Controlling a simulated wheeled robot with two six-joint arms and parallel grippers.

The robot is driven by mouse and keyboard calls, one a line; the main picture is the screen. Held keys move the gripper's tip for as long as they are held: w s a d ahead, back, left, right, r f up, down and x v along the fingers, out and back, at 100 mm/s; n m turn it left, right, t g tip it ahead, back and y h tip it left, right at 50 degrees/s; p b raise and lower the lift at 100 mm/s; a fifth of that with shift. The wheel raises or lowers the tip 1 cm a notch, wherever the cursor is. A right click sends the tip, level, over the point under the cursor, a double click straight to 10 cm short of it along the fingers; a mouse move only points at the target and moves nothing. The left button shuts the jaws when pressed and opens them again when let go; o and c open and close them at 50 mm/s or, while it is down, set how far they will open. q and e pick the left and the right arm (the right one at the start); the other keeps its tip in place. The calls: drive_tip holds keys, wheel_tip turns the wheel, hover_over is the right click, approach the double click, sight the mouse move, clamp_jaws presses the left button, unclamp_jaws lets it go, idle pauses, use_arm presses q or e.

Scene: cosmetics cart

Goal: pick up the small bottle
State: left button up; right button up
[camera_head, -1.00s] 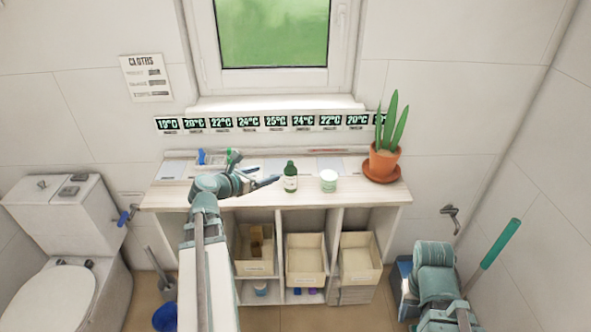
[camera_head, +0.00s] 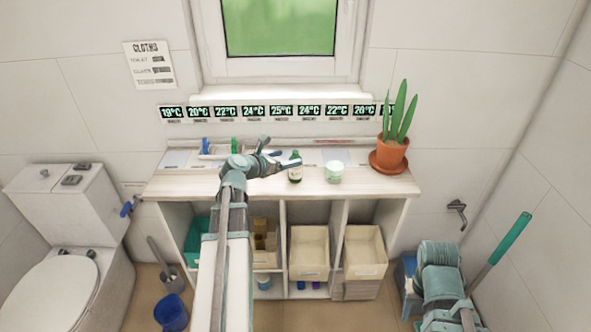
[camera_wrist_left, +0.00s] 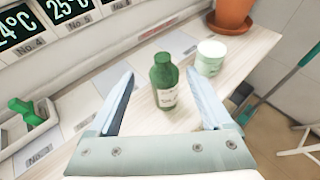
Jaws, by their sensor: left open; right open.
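The small bottle (camera_head: 295,171) is green with a white label and stands upright on the wooden cart top. It also shows in the left wrist view (camera_wrist_left: 164,82), between the two spread fingers but farther out. My left gripper (camera_head: 280,160) is open and empty, just left of the bottle, with its fingers pointing at it; it also shows in the left wrist view (camera_wrist_left: 163,88). Whether a finger touches the bottle I cannot tell. Of my right arm only links show at the lower right of the head view; its gripper is not visible.
A pale green jar (camera_head: 333,171) stands close right of the bottle. A potted plant (camera_head: 390,152) on a saucer is at the right end. A white tray (camera_head: 222,154) with small items lies at the left. Bins (camera_head: 310,270) sit below. Bare wood lies in front of the bottle.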

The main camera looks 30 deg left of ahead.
sight(293, 156)
use_arm(q)
drive_tip(key=x, duration=0.2)
drive_tip(key=b+x, duration=0.1)
drive_tip(key=x, duration=0.2)
drive_tip(key=shift+w+d+r, duration=0.1)
drive_tip(key=shift+d, duration=0.15)
drive_tip(key=shift+r, duration=0.1)
clamp_jaws()
